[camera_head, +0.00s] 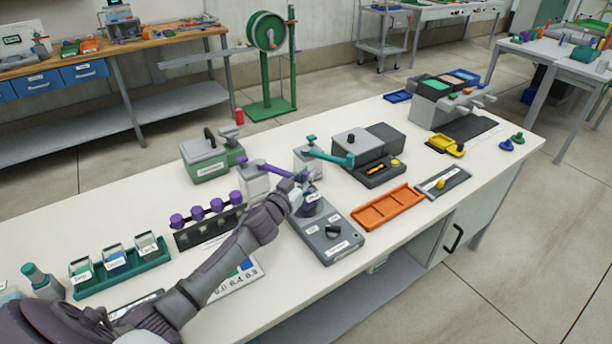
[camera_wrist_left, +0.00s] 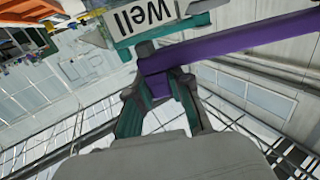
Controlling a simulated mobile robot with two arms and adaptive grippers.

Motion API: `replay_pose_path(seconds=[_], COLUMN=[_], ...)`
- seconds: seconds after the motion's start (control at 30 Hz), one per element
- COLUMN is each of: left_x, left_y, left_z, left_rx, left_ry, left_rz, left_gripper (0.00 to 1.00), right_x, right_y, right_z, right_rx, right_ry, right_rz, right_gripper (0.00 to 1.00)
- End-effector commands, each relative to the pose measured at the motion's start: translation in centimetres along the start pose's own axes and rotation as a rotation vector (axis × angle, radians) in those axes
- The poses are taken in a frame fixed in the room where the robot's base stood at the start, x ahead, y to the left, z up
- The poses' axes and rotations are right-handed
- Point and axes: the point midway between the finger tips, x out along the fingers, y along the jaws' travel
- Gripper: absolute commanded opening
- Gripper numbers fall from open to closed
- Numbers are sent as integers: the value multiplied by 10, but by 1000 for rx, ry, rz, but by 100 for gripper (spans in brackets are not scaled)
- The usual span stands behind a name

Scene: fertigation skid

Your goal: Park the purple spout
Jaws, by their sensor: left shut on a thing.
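The purple spout (camera_head: 268,167) is a flat arm reaching right from the top of a pale grey block (camera_head: 256,182). My left gripper (camera_head: 299,182) is at its right-hand end. In the left wrist view the purple spout (camera_wrist_left: 230,42) crosses from the upper right, and the green-padded fingers of my left gripper (camera_wrist_left: 158,88) are shut on its end. Below the gripper, a dark labelled cup (camera_head: 311,204) stands on a grey unit with a black knob (camera_head: 335,243); the gripper partly hides it. My right gripper is not in view.
A teal spout (camera_head: 330,154) on a second pale block reaches right close by. Purple-topped holders (camera_head: 207,211) stand in a black rack to the left. A grey lidded box (camera_head: 206,156) is behind, an orange tray (camera_head: 387,207) to the right.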

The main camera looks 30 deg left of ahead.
Motion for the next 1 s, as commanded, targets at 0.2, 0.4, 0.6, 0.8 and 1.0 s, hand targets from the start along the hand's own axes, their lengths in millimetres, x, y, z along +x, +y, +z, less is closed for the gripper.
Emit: replay_pose_path(seconds=[0.2, 0.4, 0.6, 0.8, 1.0], left_x=[-1, -10, -30, -53, -73], left_y=[0, -2, -5, -12, -21], left_z=[0, -2, -2, 0, 2], left_rx=[1, 4, 7, 7, 6], left_ry=[-1, -2, -5, -4, -3], left_rz=[6, 62, 189, 349, 496], left_gripper=[0, 0, 0, 0, 0], right_x=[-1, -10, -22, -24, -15], right_y=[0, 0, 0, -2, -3], right_z=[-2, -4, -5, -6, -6], right_rx=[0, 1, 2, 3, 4], right_ry=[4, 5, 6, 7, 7], right_rz=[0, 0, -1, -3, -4], right_gripper=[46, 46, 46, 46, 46])
